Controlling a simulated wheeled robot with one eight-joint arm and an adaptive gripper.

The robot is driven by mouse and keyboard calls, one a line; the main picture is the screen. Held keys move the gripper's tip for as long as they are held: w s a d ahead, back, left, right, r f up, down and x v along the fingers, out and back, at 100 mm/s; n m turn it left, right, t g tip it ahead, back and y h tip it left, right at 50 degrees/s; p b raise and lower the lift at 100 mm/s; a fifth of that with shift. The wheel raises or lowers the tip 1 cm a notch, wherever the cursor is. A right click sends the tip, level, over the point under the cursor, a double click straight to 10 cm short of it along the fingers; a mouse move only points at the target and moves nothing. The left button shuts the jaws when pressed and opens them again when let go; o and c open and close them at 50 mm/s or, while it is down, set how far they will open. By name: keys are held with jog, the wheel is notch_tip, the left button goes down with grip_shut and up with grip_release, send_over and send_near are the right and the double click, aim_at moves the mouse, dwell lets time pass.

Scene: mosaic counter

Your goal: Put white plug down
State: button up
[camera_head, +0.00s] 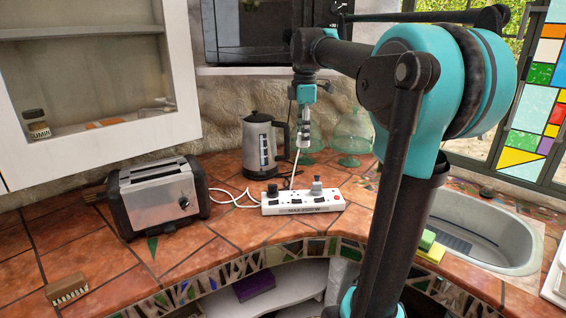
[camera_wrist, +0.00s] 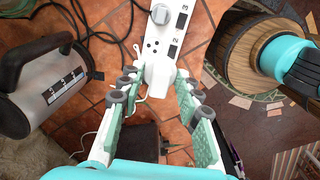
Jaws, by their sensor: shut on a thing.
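My gripper (camera_head: 302,142) is above the counter, in front of the kettle and above the white power strip (camera_head: 300,207). It points down and is shut on the white plug, which is small and mostly hidden by the fingers. A thin white cord (camera_head: 296,166) hangs from the fingers towards the strip. In the wrist view, the green-padded fingers (camera_wrist: 156,82) reach towards the near end of the power strip (camera_wrist: 163,60). The plug itself is hard to make out there. The strip holds a black plug (camera_head: 272,190) and a grey plug (camera_head: 316,187).
A steel kettle (camera_head: 258,145) stands behind the strip and a toaster (camera_head: 160,195) to its left. A sink (camera_head: 480,230) and a sponge (camera_head: 428,240) are at right. A brush (camera_head: 66,289) lies front left. Tiles before the toaster are mostly clear.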

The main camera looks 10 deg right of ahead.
jog(key=s+d+f+n, duration=0.3)
jog(key=s+d+f, duration=0.7)
jog(key=s+f, duration=0.35)
jog(key=w+a+f, duration=0.1)
jog(key=w+a, duration=0.8)
jog(key=w, duration=0.4)
jog(key=w+a, duration=0.9)
jog(key=w, duration=0.4)
jog(key=shift+s+a+f, duration=0.1)
jog(key=shift+s+f, duration=0.05)
jog(key=shift+f, duration=1.4)
jog(key=shift+s+f, duration=0.15)
jog(key=shift+f, duration=1.4)
jog(key=shift+f, duration=0.1)
jog(key=o, duration=1.1)
jog(key=shift+o, duration=0.2)
